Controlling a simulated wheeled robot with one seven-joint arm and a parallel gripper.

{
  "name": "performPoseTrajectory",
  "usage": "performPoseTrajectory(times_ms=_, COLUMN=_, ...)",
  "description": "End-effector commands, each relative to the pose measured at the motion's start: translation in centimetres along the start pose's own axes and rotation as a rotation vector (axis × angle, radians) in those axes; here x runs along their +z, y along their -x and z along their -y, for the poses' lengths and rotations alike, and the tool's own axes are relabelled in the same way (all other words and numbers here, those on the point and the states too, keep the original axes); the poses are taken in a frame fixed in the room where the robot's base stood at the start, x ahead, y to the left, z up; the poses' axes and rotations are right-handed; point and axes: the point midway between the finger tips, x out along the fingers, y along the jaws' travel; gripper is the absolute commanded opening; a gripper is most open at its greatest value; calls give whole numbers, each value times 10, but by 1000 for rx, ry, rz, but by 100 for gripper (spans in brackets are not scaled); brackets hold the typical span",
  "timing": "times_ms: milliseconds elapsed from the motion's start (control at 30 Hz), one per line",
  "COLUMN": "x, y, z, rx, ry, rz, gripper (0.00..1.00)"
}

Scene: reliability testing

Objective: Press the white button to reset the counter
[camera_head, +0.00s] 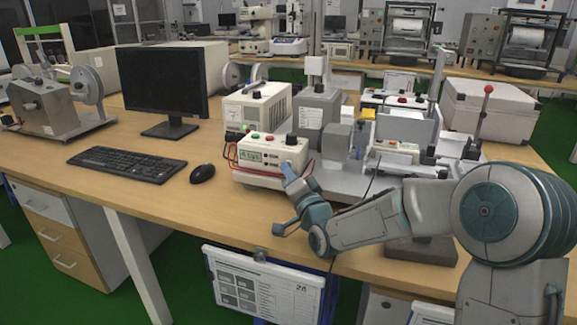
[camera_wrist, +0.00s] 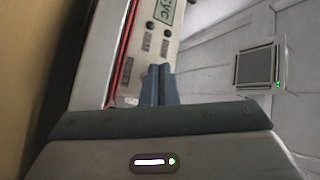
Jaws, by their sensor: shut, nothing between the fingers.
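The counter (camera_head: 262,177) is a cream-white box on the desk with a small green display (camera_head: 251,155) on its front. The display also shows in the wrist view (camera_wrist: 166,12), with dark round controls below it. I cannot pick out the white button in either view; my fingers may hide it. My gripper (camera_head: 286,167) is shut and empty at the right part of the counter's front face. In the wrist view the closed fingertips (camera_wrist: 159,69) point at the panel (camera_wrist: 133,55). I cannot tell whether they touch it.
A green button (camera_head: 254,136), a red button (camera_head: 270,138) and a black knob (camera_head: 291,140) sit on top of the counter. A mouse (camera_head: 202,173), keyboard (camera_head: 127,163) and monitor (camera_head: 163,85) stand left. Grey test machinery (camera_head: 335,140) crowds the right.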

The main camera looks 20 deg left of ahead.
Motion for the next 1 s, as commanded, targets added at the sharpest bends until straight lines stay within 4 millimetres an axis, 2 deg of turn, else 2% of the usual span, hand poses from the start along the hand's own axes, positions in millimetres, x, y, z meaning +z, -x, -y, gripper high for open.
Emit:
performPoseTrajectory(times_ms=733, x=-3, y=-4, z=-3, rx=0, ry=1, rz=-1, gripper=0)
performPoseTrajectory(times_ms=1000, x=2, y=3, z=2, rx=-1, ry=1, rz=-1, gripper=0)
